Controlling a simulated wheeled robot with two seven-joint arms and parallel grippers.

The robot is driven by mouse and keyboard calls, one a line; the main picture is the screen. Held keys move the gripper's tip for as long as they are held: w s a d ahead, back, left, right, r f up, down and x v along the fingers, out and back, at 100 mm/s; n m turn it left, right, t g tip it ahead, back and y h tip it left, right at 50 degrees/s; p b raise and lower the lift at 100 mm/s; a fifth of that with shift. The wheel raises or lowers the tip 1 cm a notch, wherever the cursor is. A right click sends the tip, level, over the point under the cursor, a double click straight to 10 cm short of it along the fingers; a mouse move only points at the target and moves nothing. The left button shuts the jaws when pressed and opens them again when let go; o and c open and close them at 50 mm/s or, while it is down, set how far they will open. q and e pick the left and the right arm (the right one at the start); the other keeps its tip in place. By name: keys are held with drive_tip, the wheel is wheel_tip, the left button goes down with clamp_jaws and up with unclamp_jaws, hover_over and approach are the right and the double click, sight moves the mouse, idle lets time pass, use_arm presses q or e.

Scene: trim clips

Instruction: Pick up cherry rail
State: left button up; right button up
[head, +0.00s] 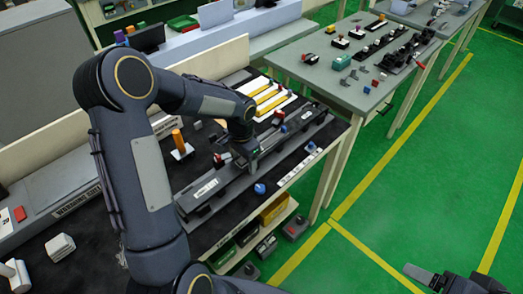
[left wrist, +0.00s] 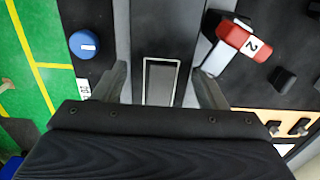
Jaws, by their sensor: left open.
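My left gripper (head: 243,160) is over the dark bench on the left, above a long dark fixture (head: 205,190). In the left wrist view my left gripper (left wrist: 162,85) has its fingers apart, with a grey-rimmed dark rectangle (left wrist: 160,80) of the fixture between them. A red piece (left wrist: 243,40) with a white label "2" lies beside the right finger, outside the jaws; it shows in the head view as a small red block (head: 218,160). I cannot tell for certain which piece is the cherry rail. My right gripper (head: 425,275) is partly in view at the lower right, away from the benches.
A blue round knob (head: 260,188) stands near the bench's front edge. An orange cylinder (head: 178,138) stands behind the fixture. Yellow strips (head: 268,98) lie farther back. A grey table (head: 310,70) with several parts stands beyond. The green floor (head: 400,200) is open at right.

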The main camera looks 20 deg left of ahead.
use_arm(q)
drive_tip(key=c, duration=0.9)
drive_tip(key=shift+c, duration=0.3)
drive_tip(key=shift+r, duration=0.15)
